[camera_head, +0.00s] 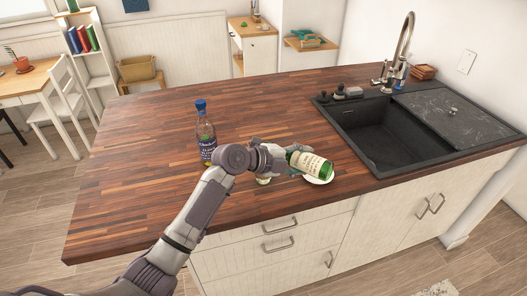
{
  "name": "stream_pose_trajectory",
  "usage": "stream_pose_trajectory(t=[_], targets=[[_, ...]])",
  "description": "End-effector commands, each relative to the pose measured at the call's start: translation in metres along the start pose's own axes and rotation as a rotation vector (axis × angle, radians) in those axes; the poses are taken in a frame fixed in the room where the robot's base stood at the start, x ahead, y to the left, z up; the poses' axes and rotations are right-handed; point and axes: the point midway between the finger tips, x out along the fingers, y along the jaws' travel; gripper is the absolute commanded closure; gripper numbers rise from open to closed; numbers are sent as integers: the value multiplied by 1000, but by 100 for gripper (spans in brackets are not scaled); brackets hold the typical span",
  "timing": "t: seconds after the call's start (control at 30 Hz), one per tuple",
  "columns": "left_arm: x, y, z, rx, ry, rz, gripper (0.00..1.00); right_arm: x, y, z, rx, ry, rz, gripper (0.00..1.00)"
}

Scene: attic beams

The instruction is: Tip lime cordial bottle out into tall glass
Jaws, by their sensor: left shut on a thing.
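The green bottle with a cream label (311,164), which looks like the lime cordial, is held in my left gripper (284,160). The gripper is shut on it, and the wrist and fingers cover part of its left side. The bottle is tipped well over, with its right end lower, above the counter. I cannot make out its mouth or any liquid coming out. I cannot clearly see a tall glass; a small pale object (264,181) shows just under the gripper, mostly hidden. My right gripper is not in view.
A blue-capped bottle (206,138) stands upright left of my wrist. The dark sink (385,140) with its tap (402,45) is to the right. The wooden counter (130,170) is clear on the left.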

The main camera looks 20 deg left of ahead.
Motion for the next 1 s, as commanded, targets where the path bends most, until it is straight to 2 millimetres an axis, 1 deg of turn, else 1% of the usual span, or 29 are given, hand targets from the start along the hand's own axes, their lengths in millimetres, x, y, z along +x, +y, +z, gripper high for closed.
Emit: stream_pose_trajectory(t=[1.0], targets=[[-3,-6,0,-37,21,-19,96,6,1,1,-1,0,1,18]])
